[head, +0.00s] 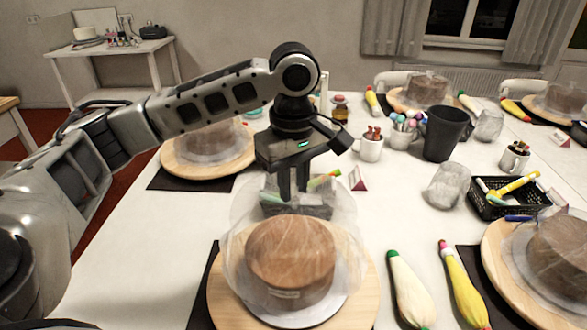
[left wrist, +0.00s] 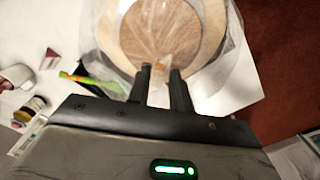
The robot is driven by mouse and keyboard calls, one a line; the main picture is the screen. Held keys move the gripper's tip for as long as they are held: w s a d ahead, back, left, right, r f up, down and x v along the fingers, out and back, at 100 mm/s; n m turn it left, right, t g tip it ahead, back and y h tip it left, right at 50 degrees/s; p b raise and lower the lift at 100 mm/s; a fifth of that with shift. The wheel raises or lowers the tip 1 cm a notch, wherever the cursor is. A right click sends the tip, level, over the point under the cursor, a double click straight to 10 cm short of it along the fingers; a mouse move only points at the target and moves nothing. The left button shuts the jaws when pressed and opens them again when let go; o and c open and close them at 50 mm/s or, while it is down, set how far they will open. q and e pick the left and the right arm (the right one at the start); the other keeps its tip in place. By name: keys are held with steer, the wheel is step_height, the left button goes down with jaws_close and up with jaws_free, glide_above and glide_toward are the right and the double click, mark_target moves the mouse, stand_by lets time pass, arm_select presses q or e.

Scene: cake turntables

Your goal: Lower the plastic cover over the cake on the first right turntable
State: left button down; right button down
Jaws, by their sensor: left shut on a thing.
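A brown round cake (head: 290,250) sits on a pale wooden turntable (head: 362,290) at the near middle of the table. A clear plastic cover (head: 238,235) hangs around the cake's sides and rises behind it toward my left gripper (head: 291,195). The gripper points down at the cake's far side and is shut on the cover's edge. In the left wrist view, the fingertips (left wrist: 161,71) are close together at the rim of the cake (left wrist: 160,30), with the clear film (left wrist: 110,40) around it. Whether the film lies over the cake's top is hard to tell. My right gripper is not in view.
Another covered cake (head: 560,245) stands on a turntable at the right edge. White and yellow piping bags (head: 410,290) lie between the two. Behind are a black pen basket (head: 505,200), a crumpled clear cup (head: 447,185), a black bin (head: 443,133) and mugs (head: 370,147).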

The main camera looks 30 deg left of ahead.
arm_select(q)
steer(key=shift+f, duration=5.15)
steer(key=c, duration=1.2)
jaws_free()
steer(key=shift+r, duration=3.55)
steer(key=shift+f, duration=0.1)
